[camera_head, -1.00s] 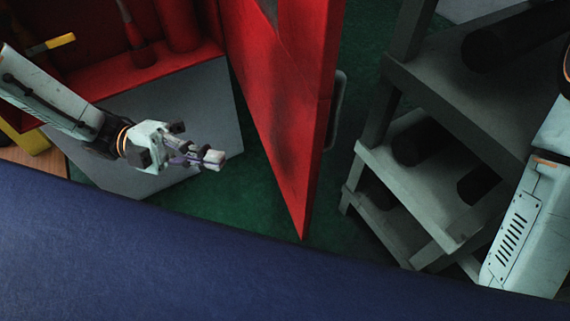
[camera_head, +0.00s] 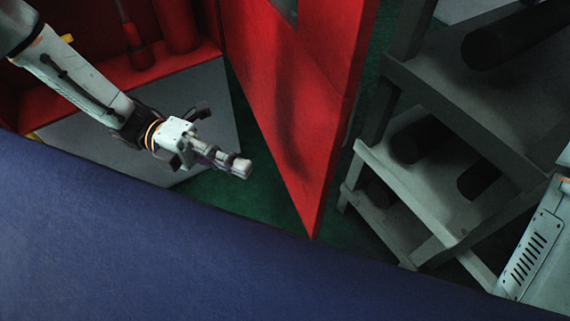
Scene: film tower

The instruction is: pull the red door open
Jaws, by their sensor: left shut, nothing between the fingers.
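The red door (camera_head: 296,100) stands swung open in the middle of the head view, its lower corner pointing toward me. The handle seen earlier on its right side is mostly hidden now. My left gripper (camera_head: 240,166) is shut and empty, to the left of the door, on its inner side. A gap shows between the fingertips and the door panel. My right arm shows only in part at the right edge; its gripper is out of view.
A red cabinet interior (camera_head: 185,60) with red cylinders lies at the upper left, above a grey panel (camera_head: 215,110). A grey shelf rack (camera_head: 430,190) with dark cylinders stands right of the door. A blue surface (camera_head: 130,240) fills the front. Green floor shows between.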

